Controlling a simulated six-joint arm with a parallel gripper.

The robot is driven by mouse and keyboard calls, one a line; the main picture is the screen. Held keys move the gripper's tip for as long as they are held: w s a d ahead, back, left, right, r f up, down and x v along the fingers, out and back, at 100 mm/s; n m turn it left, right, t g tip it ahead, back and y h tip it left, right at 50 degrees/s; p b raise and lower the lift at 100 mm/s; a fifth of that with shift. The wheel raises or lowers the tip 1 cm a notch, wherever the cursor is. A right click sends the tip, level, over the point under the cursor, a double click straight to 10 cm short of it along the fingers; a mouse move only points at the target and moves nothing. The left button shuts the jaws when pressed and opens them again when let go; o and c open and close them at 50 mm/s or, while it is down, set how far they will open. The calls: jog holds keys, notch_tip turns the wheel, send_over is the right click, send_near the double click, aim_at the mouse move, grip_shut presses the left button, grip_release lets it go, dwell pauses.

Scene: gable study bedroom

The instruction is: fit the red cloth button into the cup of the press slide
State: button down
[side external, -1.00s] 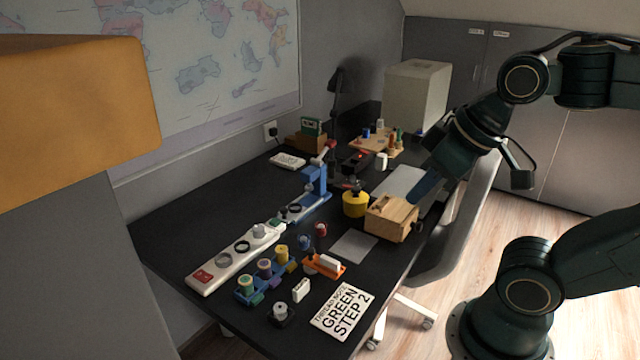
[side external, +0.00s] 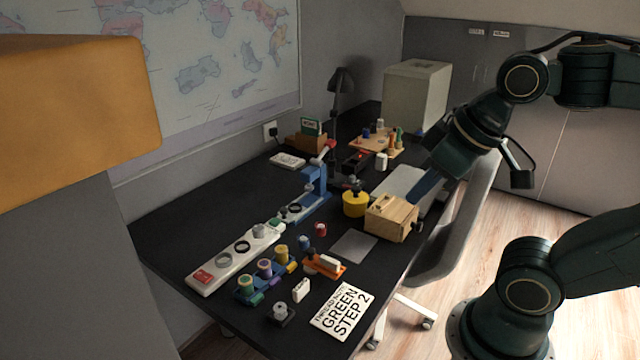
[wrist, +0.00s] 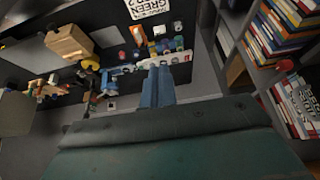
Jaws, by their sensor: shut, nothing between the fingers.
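A small red button-like piece (side external: 321,229), probably the red cloth button, stands on the dark desk, just right of a small blue piece (side external: 305,242). The blue press (side external: 315,180) stands behind them. Its slide (side external: 313,208) reaches toward the front left, with a dark ring (side external: 294,208) that may be its cup; I cannot see inside it. My gripper (side external: 417,202) is above the right side of the desk, behind the wooden box and apart from button and press. In the wrist view its blue fingers (wrist: 158,72) are together, with nothing visible between them.
A wooden box (side external: 391,219) and yellow pot (side external: 356,203) stand right of the press. A grey mat (side external: 353,246) is bare.

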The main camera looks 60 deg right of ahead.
jog(key=c, duration=1)
grip_release()
jog(key=shift+o, duration=0.2)
